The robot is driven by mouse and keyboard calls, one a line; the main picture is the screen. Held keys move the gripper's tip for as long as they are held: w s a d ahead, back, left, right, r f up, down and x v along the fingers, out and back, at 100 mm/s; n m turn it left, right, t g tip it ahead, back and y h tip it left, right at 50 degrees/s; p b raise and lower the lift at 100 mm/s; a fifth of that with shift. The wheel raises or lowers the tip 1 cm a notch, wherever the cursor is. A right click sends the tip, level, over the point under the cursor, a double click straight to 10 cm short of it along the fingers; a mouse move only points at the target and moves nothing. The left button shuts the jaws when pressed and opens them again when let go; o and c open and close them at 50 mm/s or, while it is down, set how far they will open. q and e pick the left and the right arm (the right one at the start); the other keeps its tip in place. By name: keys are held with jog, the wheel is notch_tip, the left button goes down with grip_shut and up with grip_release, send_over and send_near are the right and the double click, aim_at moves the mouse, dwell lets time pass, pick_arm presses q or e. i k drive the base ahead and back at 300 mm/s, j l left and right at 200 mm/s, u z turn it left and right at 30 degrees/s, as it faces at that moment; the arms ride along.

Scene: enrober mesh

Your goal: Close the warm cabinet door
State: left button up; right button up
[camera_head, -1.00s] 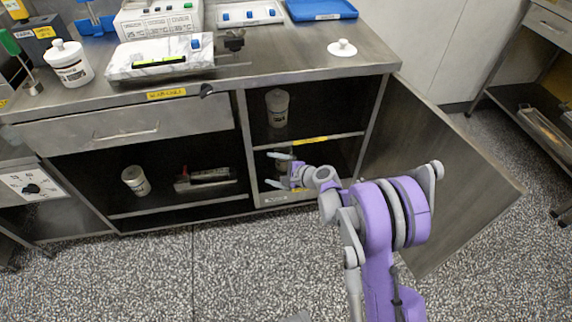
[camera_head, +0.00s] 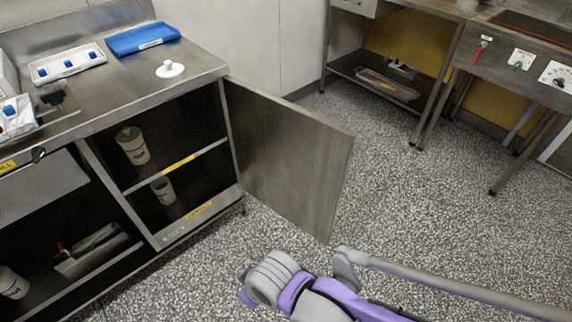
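The warm cabinet door (camera_head: 290,155) is a grey metal panel. It stands wide open, swung out to the right from the right edge of the cabinet opening. My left gripper is out of view.
A white lid (camera_head: 170,69) and a blue tray (camera_head: 142,38) lie on the counter above. An open lower bay (camera_head: 90,250) is left of the cabinet. The speckled floor (camera_head: 400,190) right of the door is clear. Metal tables (camera_head: 375,85) stand at the back right.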

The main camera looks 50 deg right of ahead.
aim_at(294, 160)
jog(key=k+l, duration=0.15)
jog(key=l, duration=0.25)
jog(key=k+l+u, duration=0.1)
jog(key=l, duration=0.3)
jog(key=k+l, duration=0.15)
jog(key=l, duration=0.2)
jog(key=k+l+u, duration=0.15)
jog(key=l, duration=0.25)
jog(key=k+l, duration=0.15)
jog(key=l, duration=0.2)
jog(key=l+u, duration=0.1)
jog(key=l, duration=0.45)
jog(key=k+l+u, duration=0.15)
jog(key=l, duration=0.4)
jog(key=i+l, duration=0.15)
jog(key=l, duration=0.15)
jog(key=i+l+u, duration=0.1)
jog(key=l, duration=0.2)
jog(key=i+l, duration=0.15)
jog(key=l, duration=0.15)
jog(key=k+l+z, duration=0.1)
jog(key=l, duration=0.2)
jog(key=k+l+z, duration=0.1)
jog(key=l, duration=0.25)
